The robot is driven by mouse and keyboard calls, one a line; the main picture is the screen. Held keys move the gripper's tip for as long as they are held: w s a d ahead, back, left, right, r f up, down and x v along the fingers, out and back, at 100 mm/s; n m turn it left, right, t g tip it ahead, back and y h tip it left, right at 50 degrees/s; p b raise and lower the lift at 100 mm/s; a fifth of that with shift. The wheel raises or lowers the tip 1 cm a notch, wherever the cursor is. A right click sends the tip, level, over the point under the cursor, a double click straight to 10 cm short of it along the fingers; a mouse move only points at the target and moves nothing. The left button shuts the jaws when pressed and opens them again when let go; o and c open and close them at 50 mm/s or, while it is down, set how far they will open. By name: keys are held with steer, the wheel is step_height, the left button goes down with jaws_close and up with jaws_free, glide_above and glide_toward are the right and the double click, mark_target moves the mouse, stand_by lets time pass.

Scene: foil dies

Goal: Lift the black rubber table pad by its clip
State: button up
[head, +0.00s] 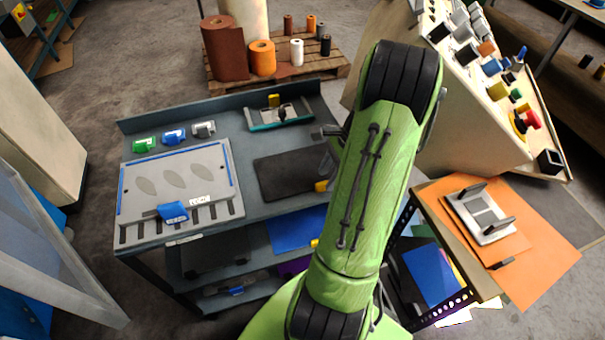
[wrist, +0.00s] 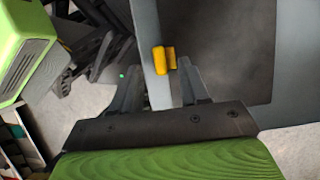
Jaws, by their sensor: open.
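The black rubber table pad (head: 284,176) lies flat on the right part of the grey workbench top. Its yellow clip (head: 321,186) sits at the pad's right edge, beside my arm. In the wrist view the dark pad (wrist: 230,45) spreads beyond my fingers, and the yellow clip (wrist: 160,60) stands at its edge. My gripper (wrist: 155,75) is open and empty, with the clip showing between its two fingers, just past the tips. I cannot tell the exact gap to the clip. In the head view my arm hides most of the gripper.
A grey die plate (head: 216,158) with a blue clip lies left on the bench. Green, blue and grey clips stand behind it. A teal-based tool (head: 279,114) stands at the back. A control console (head: 470,100) and a side table with an orange sheet (head: 548,237) stand right.

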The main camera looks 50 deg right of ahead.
steer(key=shift+x, duration=1.25)
steer(key=shift+r, duration=0.1)
jaws_close()
